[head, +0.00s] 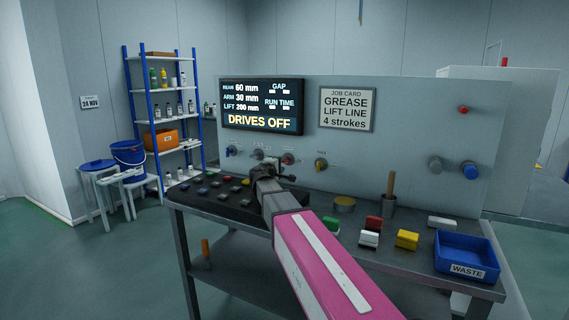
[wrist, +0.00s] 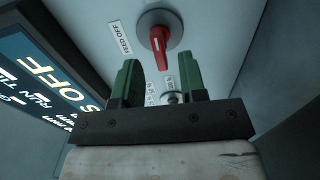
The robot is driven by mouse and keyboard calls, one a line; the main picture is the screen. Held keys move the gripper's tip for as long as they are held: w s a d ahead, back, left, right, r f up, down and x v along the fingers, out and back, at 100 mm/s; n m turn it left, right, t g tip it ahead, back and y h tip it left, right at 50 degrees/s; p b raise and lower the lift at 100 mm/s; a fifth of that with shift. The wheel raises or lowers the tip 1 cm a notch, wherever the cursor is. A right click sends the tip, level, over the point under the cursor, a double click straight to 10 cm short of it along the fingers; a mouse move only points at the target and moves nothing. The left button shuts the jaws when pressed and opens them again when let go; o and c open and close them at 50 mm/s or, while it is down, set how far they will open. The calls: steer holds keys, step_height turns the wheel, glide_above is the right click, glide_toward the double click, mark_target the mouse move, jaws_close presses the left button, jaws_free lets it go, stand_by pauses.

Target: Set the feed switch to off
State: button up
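The feed switch (wrist: 160,38) is a red rotary handle on a round grey base, beside a label (wrist: 120,38) reading FEED OFF. In the wrist view its handle points down the picture, not toward that label. In the head view a red knob (head: 288,158) on the panel, just above my gripper, looks like the same switch. My gripper (wrist: 159,78) has two green fingers, spread apart with nothing between them. The switch lies beyond the fingertips, and no contact shows. In the head view my gripper (head: 284,173) is close to the panel, its fingers partly hidden.
A small round metal fitting (wrist: 172,97) shows between the fingers. A yellow knob (head: 321,163) and a blue knob (head: 231,151) flank the switch on the panel. The display (head: 262,106) reads DRIVES OFF. A bench (head: 410,262) below holds blocks and a blue waste tray (head: 466,244).

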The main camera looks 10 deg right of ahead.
mark_target(286, 161)
steer(key=shift+x, duration=2.05)
jaws_close()
